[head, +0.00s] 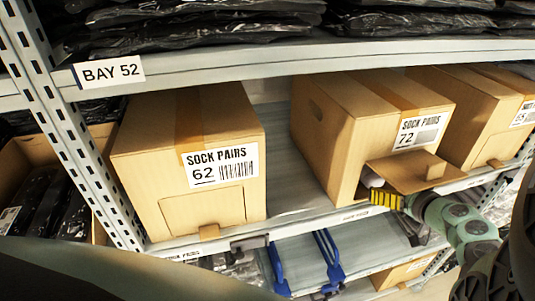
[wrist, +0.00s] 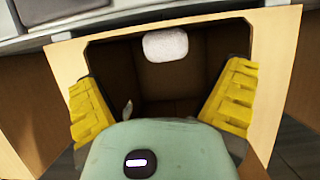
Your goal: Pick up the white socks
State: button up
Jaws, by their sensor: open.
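The white socks (wrist: 165,45) show as a small white bundle inside the dark opening of a cardboard box, near its top in the wrist view. In the head view, a white patch at the opening of box 72 (head: 335,140) may be the same socks (head: 373,179). My gripper (wrist: 162,82) is open, its two yellow fingers spread either side of the opening with nothing between them. The socks lie beyond the fingertips, apart from them.
Box 62 (head: 165,140) stands left on the same shelf, its front flap closed. Another box (head: 475,105) stands to the right. The upper shelf (head: 300,62) with black bags is above. Blue items (head: 328,258) and a low box (head: 400,272) are below. The shelf between boxes 62 and 72 is clear.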

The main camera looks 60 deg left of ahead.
aim_at(379, 182)
jog(key=shift+a+f+p, duration=0.25)
jog(key=shift+a+p, duration=0.2)
jog(key=shift+a, duration=0.2)
jog(key=shift+a+f+p, duration=0.25)
jog(key=shift+a+p, duration=0.15)
jog(key=shift+a, duration=0.25)
jog(key=shift+x, duration=1.3)
jog(key=shift+s+d+f, duration=0.1)
jog(key=shift+f, duration=0.05)
jog(key=c, duration=1.3)
